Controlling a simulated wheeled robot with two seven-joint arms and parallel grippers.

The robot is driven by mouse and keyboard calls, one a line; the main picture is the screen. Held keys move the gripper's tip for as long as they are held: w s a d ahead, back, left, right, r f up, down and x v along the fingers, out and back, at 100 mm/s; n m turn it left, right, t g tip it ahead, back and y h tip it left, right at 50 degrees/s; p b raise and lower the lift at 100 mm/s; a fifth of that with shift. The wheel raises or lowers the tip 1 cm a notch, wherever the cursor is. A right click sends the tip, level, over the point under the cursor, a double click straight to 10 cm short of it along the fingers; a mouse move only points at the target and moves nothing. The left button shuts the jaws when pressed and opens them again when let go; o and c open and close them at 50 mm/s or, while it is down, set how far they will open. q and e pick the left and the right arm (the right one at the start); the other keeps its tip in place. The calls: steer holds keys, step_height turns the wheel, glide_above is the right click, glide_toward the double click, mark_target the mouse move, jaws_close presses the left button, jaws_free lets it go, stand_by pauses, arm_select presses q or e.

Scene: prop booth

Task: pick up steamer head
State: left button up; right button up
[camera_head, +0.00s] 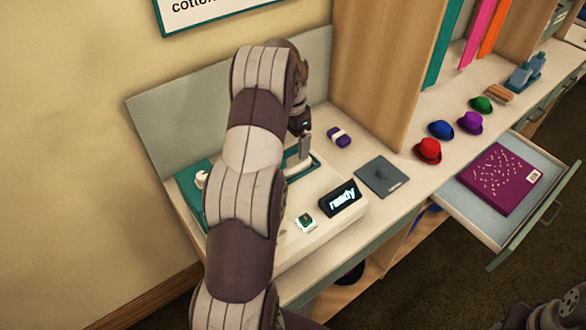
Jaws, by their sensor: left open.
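The steamer station (322,222) is a white base with a lit black display (338,198) reading "ready" and a small green button (306,221). A pale, handle-like part, which looks like the steamer head (298,165), lies over a teal area of the base, partly hidden by my left arm. My left gripper (304,150) points down just above this part, open. I cannot tell whether its fingers touch or surround it. A small white knob-like part (202,179) shows on teal left of my arm. My right gripper is out of view.
A purple-and-white block (339,137) and a dark grey plate (382,177) lie right of the base. Small red (428,151), blue (441,129), purple and green hats stand beyond a wooden divider (385,70). An open drawer (468,215) holds a purple box (499,179).

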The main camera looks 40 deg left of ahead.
mark_target(294, 159)
arm_select(q)
steer(key=f, duration=0.2)
steer(key=f+p, duration=0.1)
steer(key=f, duration=0.1)
steer(key=f+p, duration=0.1)
steer(key=f, duration=0.1)
steer(key=shift+w+f, duration=0.2)
steer(key=shift+w, duration=0.1)
steer(key=shift+f, duration=0.45)
steer(key=c, duration=1.3)
steer(key=shift+r, duration=0.1)
steer(key=c, duration=0.3)
steer(key=shift+w+r, duration=0.1)
